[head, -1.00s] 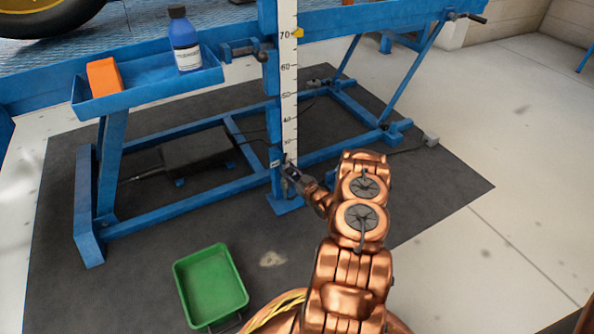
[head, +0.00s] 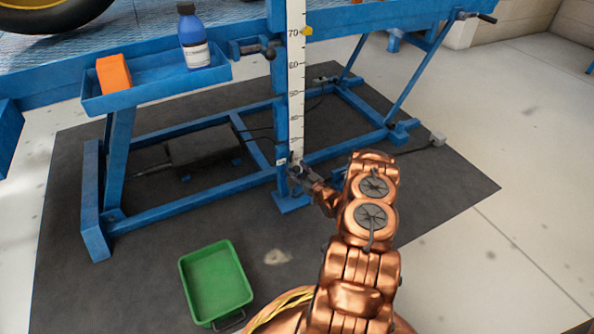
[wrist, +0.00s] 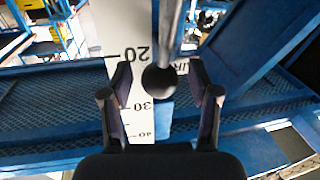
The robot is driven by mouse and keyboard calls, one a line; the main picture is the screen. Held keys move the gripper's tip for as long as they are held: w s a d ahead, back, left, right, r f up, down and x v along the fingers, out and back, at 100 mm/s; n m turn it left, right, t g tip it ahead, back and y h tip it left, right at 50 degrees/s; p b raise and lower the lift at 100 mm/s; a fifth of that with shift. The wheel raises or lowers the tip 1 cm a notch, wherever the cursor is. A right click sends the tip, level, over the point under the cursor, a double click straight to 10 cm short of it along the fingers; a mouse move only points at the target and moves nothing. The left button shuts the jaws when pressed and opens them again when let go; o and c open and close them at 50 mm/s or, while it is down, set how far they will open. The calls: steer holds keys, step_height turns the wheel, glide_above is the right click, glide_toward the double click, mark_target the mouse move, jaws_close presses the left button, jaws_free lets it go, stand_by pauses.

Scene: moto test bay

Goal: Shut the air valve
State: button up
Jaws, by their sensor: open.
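A metal rod ending in a dark round ball knob (wrist: 160,80) shows in the wrist view, in front of the white number scale (wrist: 112,38). It looks like a lever handle; the valve body it may belong to is not clear. My gripper (wrist: 160,85) is open, with one finger on each side of the knob and visible gaps between. In the head view my gripper (head: 298,172) is low at the foot of the blue post with the scale (head: 297,90). The knob is too small to make out there.
The blue lift bench (head: 190,213) stands on a dark mat (head: 430,185). Its side tray (head: 150,93) holds an orange block (head: 114,73) and a blue bottle (head: 193,38). A green tray (head: 216,283) lies on the floor at front left.

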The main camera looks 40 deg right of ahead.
steer(key=s, duration=1.2)
steer(key=shift+a+f, duration=0.2)
steer(key=shift+a, duration=0.15)
